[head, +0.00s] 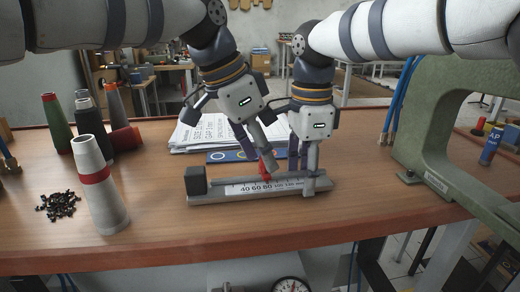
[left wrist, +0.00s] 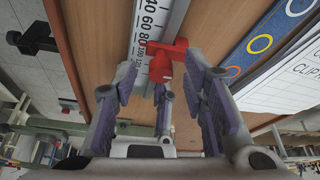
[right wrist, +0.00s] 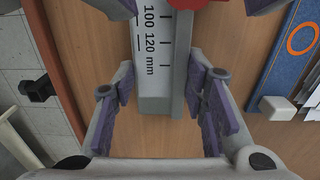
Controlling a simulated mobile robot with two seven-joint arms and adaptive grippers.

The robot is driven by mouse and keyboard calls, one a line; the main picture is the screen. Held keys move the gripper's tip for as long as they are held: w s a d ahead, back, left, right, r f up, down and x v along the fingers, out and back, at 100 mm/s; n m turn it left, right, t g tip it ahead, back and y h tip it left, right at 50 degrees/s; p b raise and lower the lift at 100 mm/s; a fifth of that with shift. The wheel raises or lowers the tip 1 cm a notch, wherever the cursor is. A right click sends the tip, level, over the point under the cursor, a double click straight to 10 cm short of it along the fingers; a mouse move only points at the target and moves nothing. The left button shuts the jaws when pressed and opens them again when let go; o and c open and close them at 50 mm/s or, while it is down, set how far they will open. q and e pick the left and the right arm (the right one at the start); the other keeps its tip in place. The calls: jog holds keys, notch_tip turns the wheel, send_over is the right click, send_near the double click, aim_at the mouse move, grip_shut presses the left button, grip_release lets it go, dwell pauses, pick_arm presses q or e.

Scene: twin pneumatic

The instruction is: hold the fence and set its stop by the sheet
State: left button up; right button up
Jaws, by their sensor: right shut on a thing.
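The grey fence (head: 215,198) lies on the bench, with a black end block (head: 195,180) at its left and a millimetre scale on its face. The red stop (head: 265,167) sits on the fence, beside about the 80 to 100 marks in the left wrist view (left wrist: 160,66). My left gripper (head: 261,148) is at the stop, fingers apart. My right gripper (head: 303,167) is shut on the right end of the fence, which also shows in the right wrist view (right wrist: 152,105). The white printed sheet (head: 195,136) lies behind the fence, its text partly hidden and too small to read fully.
A blue strip with coloured rings (head: 219,156) lies between sheet and fence. Left are a white cone with a red band (head: 98,185), several darker cones and black pellets (head: 58,205). A green metal frame (head: 435,135) stands right. The bench front is clear.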

pick_arm(q)
jog(key=v, duration=1.2)
pick_arm(e)
jog(key=o, duration=1.4)
jog(key=shift+c, duration=0.2)
